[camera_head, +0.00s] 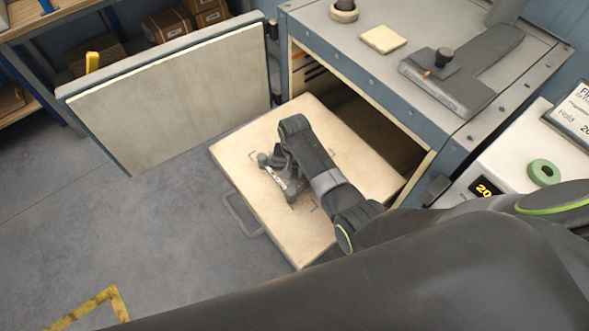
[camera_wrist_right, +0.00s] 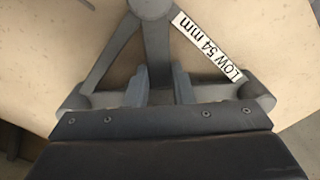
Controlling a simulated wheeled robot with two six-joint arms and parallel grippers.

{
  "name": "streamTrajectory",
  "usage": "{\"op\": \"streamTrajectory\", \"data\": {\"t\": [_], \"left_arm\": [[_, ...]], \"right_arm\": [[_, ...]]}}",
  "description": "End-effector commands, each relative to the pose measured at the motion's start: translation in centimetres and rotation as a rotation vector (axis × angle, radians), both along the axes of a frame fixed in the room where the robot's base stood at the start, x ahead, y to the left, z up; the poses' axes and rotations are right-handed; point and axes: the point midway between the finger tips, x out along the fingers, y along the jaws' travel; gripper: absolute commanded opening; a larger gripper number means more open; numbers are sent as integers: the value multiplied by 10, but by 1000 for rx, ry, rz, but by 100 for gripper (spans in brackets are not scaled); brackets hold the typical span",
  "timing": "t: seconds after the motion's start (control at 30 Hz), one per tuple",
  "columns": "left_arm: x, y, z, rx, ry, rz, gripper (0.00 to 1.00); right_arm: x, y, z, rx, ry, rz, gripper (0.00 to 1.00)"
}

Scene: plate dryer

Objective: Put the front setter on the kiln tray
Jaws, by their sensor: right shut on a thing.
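The kiln tray (camera_head: 320,237) is a pale beige slab pulled out of the kiln, with a grey handle at its front. A grey three-armed setter (camera_head: 275,177) is over the middle of the tray. In the right wrist view the setter (camera_wrist_right: 207,45) carries a white label reading "LOW 54 mm". My right gripper (camera_head: 284,165) points down at the setter and is shut on it; its fingers (camera_wrist_right: 161,85) are around a part of the frame. I cannot tell whether the setter touches the tray. My left gripper is not in view.
The kiln door (camera_head: 170,100) stands open at the left. The kiln body (camera_head: 450,135) is behind and right of the tray, its dark opening facing it. A side cabinet with a green ring (camera_head: 543,172) stands at the right. Thin corner marks show on the tray, which has bare space around the setter.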

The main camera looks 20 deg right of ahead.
Motion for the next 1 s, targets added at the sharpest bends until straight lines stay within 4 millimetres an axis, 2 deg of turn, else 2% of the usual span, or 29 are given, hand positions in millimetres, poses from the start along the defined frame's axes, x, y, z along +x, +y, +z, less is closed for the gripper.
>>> {"op": "streamTrajectory", "data": {"t": [0.07, 0.1, 0.27, 0.5, 0.67, 0.87, 1.0], "left_arm": [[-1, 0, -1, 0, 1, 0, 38], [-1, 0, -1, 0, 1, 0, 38], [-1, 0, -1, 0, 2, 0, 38], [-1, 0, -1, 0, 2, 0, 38], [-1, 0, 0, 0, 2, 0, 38], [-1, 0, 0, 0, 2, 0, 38], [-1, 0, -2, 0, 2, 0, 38]], "right_arm": [[1, 0, -2, 0, -2, 0, 0], [0, 0, -3, 0, -1, 0, 24], [0, 0, -2, 0, 0, 0, 43], [0, 0, -2, 0, 0, 0, 43], [0, 0, 5, 0, -1, 0, 43], [1, 0, 33, 1, -4, -1, 43], [1, 0, 59, 0, -4, 0, 43]]}}
